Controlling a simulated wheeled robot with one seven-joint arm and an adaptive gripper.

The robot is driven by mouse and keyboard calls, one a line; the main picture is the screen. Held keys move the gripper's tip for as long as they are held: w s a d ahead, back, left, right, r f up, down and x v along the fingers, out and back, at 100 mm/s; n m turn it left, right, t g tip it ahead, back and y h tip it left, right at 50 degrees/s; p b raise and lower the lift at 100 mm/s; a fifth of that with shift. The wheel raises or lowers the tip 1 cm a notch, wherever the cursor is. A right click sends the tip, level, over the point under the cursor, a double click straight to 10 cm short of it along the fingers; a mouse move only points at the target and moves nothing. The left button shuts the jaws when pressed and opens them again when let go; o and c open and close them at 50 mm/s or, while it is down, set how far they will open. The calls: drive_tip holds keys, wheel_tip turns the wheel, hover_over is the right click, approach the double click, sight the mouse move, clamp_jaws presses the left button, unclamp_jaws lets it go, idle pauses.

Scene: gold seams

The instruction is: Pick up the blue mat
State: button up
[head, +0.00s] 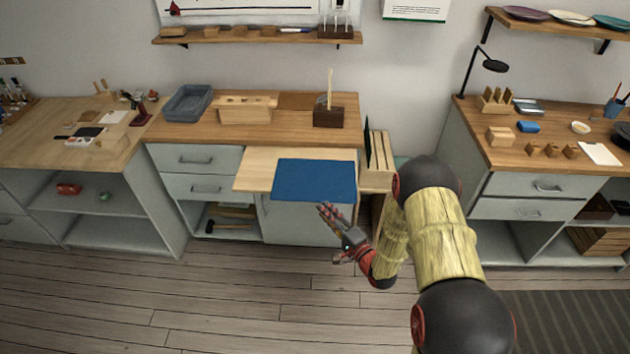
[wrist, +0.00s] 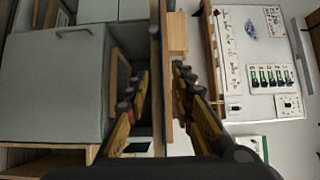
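The blue mat (head: 314,180) lies flat on a pale pull-out board (head: 254,170) at the front of the middle workbench. Its front edge appears to reach past the board. My gripper (head: 333,232) is open and empty, apart from the mat, in front of and below its right front corner in the head view. In the wrist view my gripper (wrist: 157,84) has its fingers spread to either side of a thin edge seen edge-on. I cannot tell from that view how far the edge is from the fingertips.
The middle workbench holds a grey-blue bin (head: 187,103), a wooden block rack (head: 246,110) and a dark holder (head: 328,116). Boards stand upright in a rack (head: 380,152) just right of the mat. A right bench (head: 540,145) stands farther off. The floor in front is clear.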

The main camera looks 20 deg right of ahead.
sight(316, 199)
drive_tip(key=b+x, duration=0.1)
drive_tip(key=x, duration=0.3)
drive_tip(key=b+x, duration=0.1)
drive_tip(key=x, duration=0.2)
drive_tip(key=shift+w+d+b, duration=0.1)
drive_tip(key=shift+d+b, duration=0.2)
drive_tip(key=shift+r, duration=0.1)
drive_tip(key=shift+c, duration=0.6)
clamp_jaws()
